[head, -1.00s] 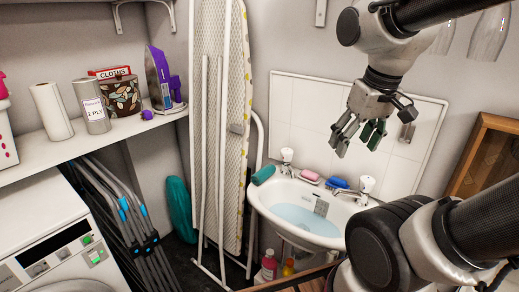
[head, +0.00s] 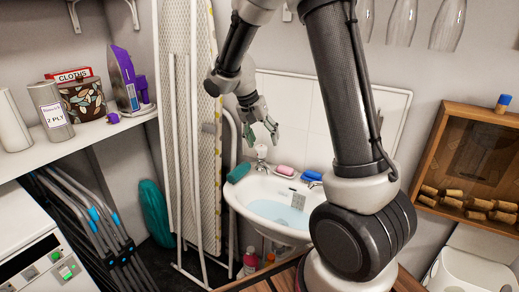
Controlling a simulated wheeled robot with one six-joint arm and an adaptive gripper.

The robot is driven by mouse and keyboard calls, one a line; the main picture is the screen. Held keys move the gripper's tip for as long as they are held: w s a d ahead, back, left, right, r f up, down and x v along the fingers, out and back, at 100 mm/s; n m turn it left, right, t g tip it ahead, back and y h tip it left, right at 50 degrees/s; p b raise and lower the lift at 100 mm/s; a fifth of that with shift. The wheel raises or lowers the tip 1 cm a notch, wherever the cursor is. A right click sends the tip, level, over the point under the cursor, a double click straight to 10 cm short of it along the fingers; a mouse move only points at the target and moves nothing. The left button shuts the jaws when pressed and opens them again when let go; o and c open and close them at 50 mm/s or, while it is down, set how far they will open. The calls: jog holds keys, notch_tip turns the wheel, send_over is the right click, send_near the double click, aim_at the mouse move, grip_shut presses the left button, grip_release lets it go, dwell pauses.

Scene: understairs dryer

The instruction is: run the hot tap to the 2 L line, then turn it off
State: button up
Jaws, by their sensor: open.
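The white basin (head: 236,203) stands against the wall with pale blue water (head: 270,212) in it. A small pale card with dark marks (head: 298,201) shows at the waterline; its lines are too small to read. The left tap (head: 261,155) is at the basin's back left corner. The other tap is hidden behind my arm. No mark showing which tap is hot can be made out, nor any running stream. My gripper (head: 262,136) is open and empty, pointing down just above the left tap, and appears apart from it.
A green rolled cloth (head: 238,173), pink soap (head: 285,170) and a blue sponge or brush (head: 311,176) lie along the basin's back rim. The ironing board (head: 190,120) stands close on the left. Bottles (head: 250,262) are below the basin. A wooden cabinet (head: 470,165) is on the right.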

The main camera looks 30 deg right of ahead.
aim_at(260, 147)
jog(key=w+f+m+t, duration=0.1)
jog(key=w+f+m, duration=0.1)
jog(key=w+m, duration=0.45)
jog(key=shift+m+h, duration=0.3)
jog(key=shift+m, duration=0.15)
jog(key=x, duration=0.7)
jog(key=shift+a, duration=0.1)
jog(key=c, duration=1)
jog(key=shift+c, duration=0.2)
